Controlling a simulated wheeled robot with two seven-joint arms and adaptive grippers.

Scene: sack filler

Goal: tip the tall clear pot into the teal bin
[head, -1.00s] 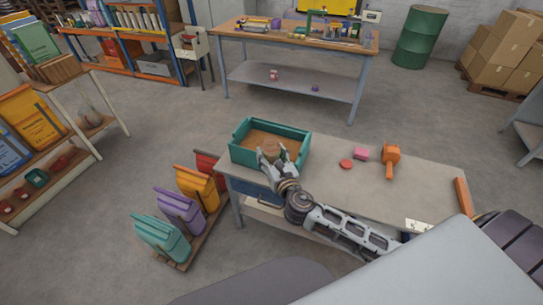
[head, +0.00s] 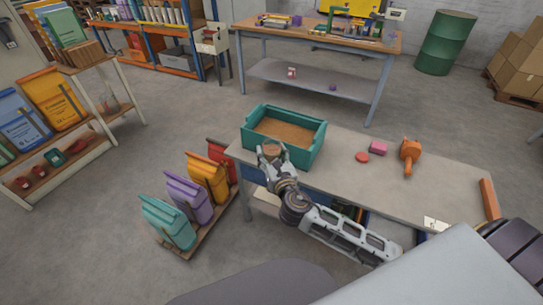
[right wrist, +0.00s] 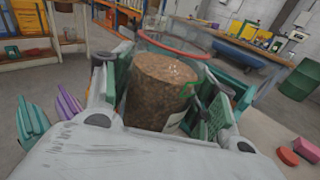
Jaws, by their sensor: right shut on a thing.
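The tall clear pot (right wrist: 160,85) has a red rim and holds brown granular stuff. My right gripper (right wrist: 165,115) is shut around it, with a finger on each side. In the head view my right gripper (head: 270,158) and the small visible top of the pot (head: 272,147) are at the near-left wall of the teal bin (head: 308,154). The bin stands on the bench and has brown stuff spread over its floor. I cannot tell how far the pot is tilted or its exact height above the bin wall. My left gripper is not in view.
On the bench (head: 340,180), right of the bin, are a red disc (head: 362,157), a pink block (head: 378,148) and an orange tool (head: 410,155). The bench between bin and tool is mostly clear.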

